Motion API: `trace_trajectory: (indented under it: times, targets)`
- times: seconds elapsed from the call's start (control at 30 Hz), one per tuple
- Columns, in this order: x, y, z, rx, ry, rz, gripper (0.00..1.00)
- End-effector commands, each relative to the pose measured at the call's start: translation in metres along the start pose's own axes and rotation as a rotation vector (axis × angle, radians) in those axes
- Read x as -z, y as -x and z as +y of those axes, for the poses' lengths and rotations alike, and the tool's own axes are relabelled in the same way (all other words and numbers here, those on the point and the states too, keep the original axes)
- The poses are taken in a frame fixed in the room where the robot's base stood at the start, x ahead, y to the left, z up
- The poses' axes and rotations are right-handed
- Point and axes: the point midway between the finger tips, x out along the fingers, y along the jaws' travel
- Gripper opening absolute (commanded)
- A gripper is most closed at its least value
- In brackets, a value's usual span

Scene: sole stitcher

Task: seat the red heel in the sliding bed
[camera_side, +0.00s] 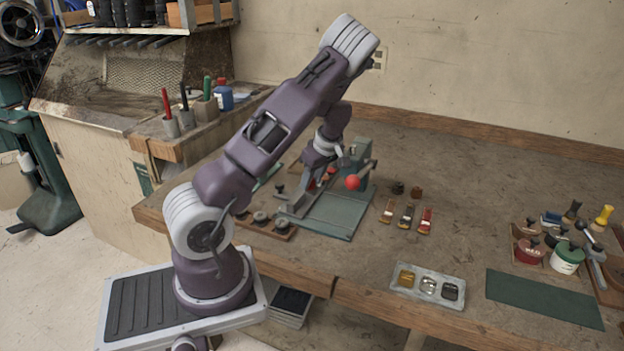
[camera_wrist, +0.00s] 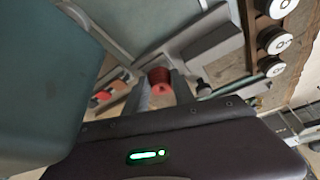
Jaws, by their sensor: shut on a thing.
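In the wrist view the red heel (camera_wrist: 160,80) is a small ribbed red piece. My gripper (camera_wrist: 161,92) is shut on it, one grey finger on each side. In the side view my gripper (camera_side: 316,183) is low over the green-grey stitcher base (camera_side: 335,220), and the held heel is mostly hidden there by my arm. A grey rail-like block (camera_side: 296,205), perhaps the sliding bed, lies at the left of the base. A similar grey block (camera_wrist: 213,48) is close beside the heel in the wrist view. I cannot tell whether the heel touches it.
A lever with a red ball knob (camera_side: 352,183) stands right beside my gripper. A wooden strip with round spools (camera_side: 262,222) lies to the left. Small strap-like pieces (camera_side: 406,215), a buckle tray (camera_side: 428,286) and a green mat (camera_side: 545,298) lie to the right, with bare table between.

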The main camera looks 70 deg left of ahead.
Motion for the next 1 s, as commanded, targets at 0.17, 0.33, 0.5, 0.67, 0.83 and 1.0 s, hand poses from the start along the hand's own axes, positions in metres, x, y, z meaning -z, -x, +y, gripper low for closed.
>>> trace_trajectory:
  times: [0.17, 0.33, 0.5, 0.67, 0.83, 1.0]
  targets:
    - [0.0001, 0.0001, 0.0000, 0.000, 0.001, 0.000, 0.00]
    - [0.0000, -0.0001, -0.0001, 0.000, 0.000, 0.000, 0.00]
    - [-0.0007, -0.0021, -0.0002, 0.001, 0.000, 0.000, 0.00]
    - [-0.0017, -0.0052, -0.0002, 0.001, 0.000, 0.001, 0.00]
    - [-0.0022, -0.0064, -0.0001, 0.000, 0.000, 0.001, 0.00]
    - [-0.0010, -0.0024, 0.0003, -0.001, 0.000, 0.000, 0.00]
